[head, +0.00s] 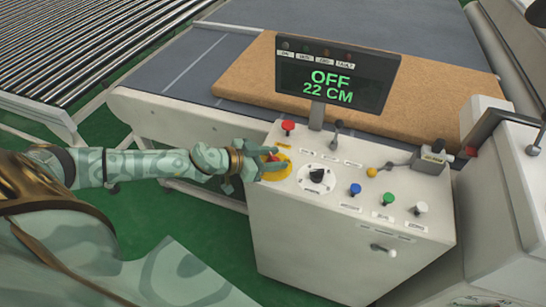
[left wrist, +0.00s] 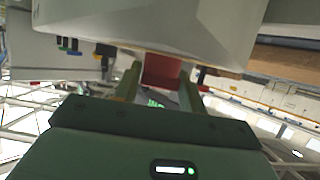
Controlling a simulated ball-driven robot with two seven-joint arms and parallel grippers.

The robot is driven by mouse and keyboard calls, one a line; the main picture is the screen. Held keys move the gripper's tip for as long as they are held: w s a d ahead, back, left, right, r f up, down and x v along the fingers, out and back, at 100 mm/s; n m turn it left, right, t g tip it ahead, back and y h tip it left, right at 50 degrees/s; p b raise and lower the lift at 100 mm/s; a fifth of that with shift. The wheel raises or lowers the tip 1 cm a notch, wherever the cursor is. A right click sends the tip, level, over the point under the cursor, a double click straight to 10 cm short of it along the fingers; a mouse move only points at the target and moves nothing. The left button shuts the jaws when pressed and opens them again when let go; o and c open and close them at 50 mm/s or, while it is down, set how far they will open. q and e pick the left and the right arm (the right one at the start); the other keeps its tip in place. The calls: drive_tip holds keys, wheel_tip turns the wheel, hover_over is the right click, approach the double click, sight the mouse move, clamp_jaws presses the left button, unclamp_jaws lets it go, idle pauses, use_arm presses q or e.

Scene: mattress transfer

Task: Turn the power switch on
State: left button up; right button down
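The control box (head: 345,240) stands ahead of me, with a display (head: 335,75) reading "OFF" and "22 CM". A red switch handle on a round yellow base (head: 280,172) sits at the left of its panel. My left gripper (head: 271,160) is at this switch and partly hides it. In the left wrist view, the red handle (left wrist: 162,72) lies between the two spread fingers of my left gripper (left wrist: 161,76). I cannot tell whether the fingers press on it. My right gripper is not in view.
The panel also has a red button (head: 288,126), a black dial (head: 317,176), a lever (head: 337,128), and blue (head: 355,188), green (head: 388,198) and white (head: 421,207) buttons. A brown mattress (head: 245,80) lies on the conveyor (head: 180,62) behind. Green floor shows at left.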

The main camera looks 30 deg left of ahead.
use_arm(q)
drive_tip(key=c, duration=0.4)
drive_tip(key=shift+c, duration=0.2)
